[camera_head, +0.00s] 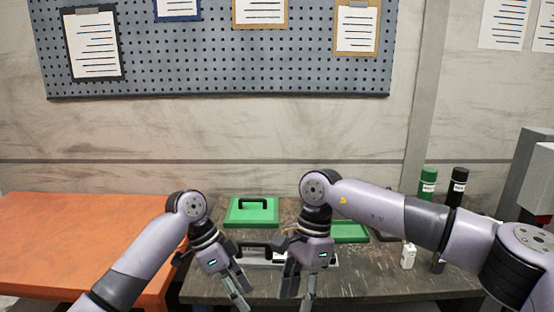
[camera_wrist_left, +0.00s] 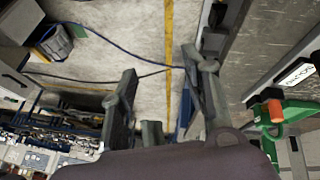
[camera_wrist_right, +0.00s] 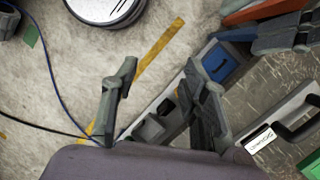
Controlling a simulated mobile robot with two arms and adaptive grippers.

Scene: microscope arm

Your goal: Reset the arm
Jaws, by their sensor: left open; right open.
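No microscope arm can be clearly made out. My left gripper (camera_head: 238,292) is open and empty, fingers pointing down near the front of the dark workbench (camera_head: 380,285). My right gripper (camera_head: 298,290) is open and empty close to its right. A pale grey case (camera_head: 262,263) with a black handle is partly hidden behind both grippers. In the right wrist view, the case (camera_wrist_right: 275,132) shows a white label beside the fingers. In the left wrist view, a green part with an orange piece (camera_wrist_left: 275,111) lies right of the fingers; I cannot tell what it is.
A green case (camera_head: 238,213) with a black handle and another green box (camera_head: 352,232) stand farther back. A green-topped bottle (camera_head: 427,184), a black-topped bottle (camera_head: 458,188) and a small white bottle (camera_head: 408,256) stand right. An orange table (camera_head: 85,240) adjoins left.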

